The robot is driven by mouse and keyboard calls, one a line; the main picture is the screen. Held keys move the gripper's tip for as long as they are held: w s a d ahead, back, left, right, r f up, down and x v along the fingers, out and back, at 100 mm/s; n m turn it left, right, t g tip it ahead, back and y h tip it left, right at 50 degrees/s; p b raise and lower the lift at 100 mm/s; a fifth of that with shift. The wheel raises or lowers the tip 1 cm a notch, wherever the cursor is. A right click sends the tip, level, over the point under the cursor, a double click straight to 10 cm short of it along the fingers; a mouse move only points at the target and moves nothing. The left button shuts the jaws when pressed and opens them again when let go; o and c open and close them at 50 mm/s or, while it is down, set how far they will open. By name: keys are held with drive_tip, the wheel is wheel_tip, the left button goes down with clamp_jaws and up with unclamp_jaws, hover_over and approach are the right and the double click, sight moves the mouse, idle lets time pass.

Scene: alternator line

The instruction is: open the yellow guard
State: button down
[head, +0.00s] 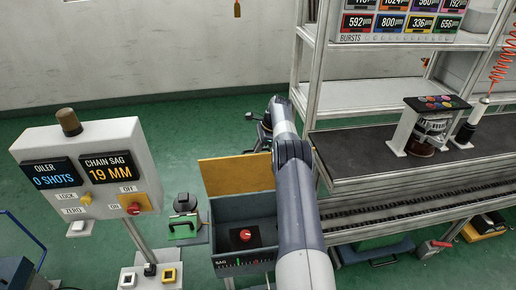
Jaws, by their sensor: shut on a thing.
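The yellow guard (236,174) is a flat ochre panel. It stands raised at the back edge of a dark grey box (240,212), whose top is open towards me. Inside the box is a red knob (246,234) on a dark base. My arm reaches over the right side of the box and hides part of it. My gripper (262,138) is small and dark at the guard's upper right corner. It is shut on the guard there, though the fingertips are hard to make out.
A control post (84,165) with displays and switches stands at the left. A workbench (410,150) with shelves and an alternator fixture (429,127) is close on the right. Green floor is clear behind.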

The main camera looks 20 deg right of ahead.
drive_tip(key=shift+s+d+f, duration=0.1)
drive_tip(key=shift+s+f, duration=0.05)
drive_tip(key=shift+f, duration=0.4)
drive_tip(key=c, duration=1.7)
unclamp_jaws()
drive_tip(key=shift+w+d+f, duration=0.1)
drive_tip(key=shift+w+f, duration=0.05)
drive_tip(key=shift+w, duration=0.05)
drive_tip(key=shift+o, duration=1.2)
drive_tip(key=shift+r, duration=0.3)
drive_tip(key=p+v, duration=0.3)
drive_tip(key=v, duration=0.6)
drive_tip(key=shift+w, duration=0.1)
drive_tip(key=shift+p+v, duration=0.85)
drive_tip(key=shift+p, duration=0.4)
